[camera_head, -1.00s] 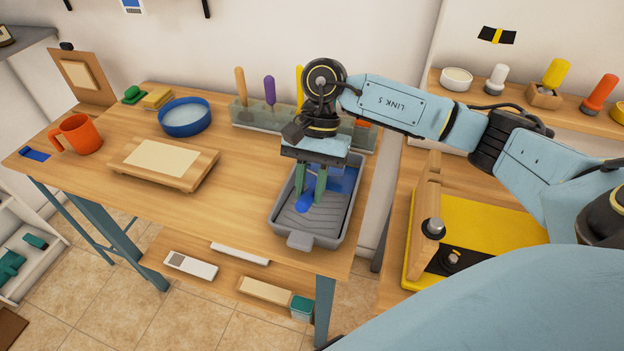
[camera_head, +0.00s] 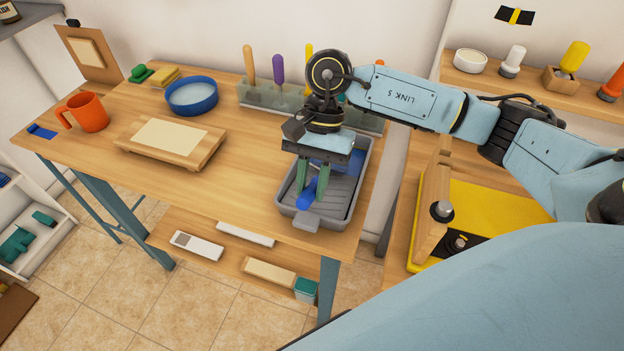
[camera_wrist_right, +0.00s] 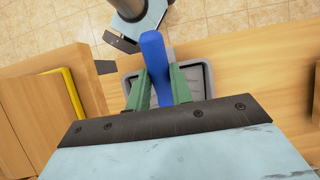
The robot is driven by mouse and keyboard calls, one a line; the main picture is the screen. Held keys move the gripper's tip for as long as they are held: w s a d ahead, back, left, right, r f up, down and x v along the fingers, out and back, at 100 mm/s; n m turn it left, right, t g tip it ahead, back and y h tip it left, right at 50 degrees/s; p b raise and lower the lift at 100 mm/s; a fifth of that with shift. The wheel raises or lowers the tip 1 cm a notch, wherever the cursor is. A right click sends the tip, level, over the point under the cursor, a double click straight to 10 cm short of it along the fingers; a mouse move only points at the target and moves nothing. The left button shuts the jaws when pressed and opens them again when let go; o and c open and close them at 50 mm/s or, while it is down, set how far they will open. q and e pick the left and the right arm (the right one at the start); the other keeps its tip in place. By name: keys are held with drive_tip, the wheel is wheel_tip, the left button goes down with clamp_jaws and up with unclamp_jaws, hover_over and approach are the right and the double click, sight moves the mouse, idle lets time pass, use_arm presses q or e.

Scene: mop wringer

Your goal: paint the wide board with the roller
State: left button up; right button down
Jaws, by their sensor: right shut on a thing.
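The wide board is most likely the wooden board with a pale cream face (camera_head: 170,136), lying flat on the bench left of the middle in the head view. The face looks bare. My right gripper (camera_head: 313,190) is over the front part of a grey paint tray (camera_head: 350,203). Its green fingers are shut on the blue handle of the roller (camera_head: 307,193), which also shows between the fingers in the right wrist view (camera_wrist_right: 153,58). The roller's head is hidden. Blue paint (camera_head: 347,167) shows in the back of the tray. My left gripper is not in view.
On the bench (camera_head: 240,190) stand an orange mug (camera_head: 88,112), a blue bowl (camera_head: 192,96) and a rack of handled tools (camera_head: 262,97). A yellow fixture with a wooden upright (camera_head: 432,215) is on the right. The bench between board and tray is clear.

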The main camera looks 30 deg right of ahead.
drive_tip(key=shift+a+f+b, duration=0.1)
drive_tip(key=shift+f+b, duration=0.45)
drive_tip(key=shift+b, duration=0.05)
idle(0.5)
drive_tip(key=shift+s, duration=0.1)
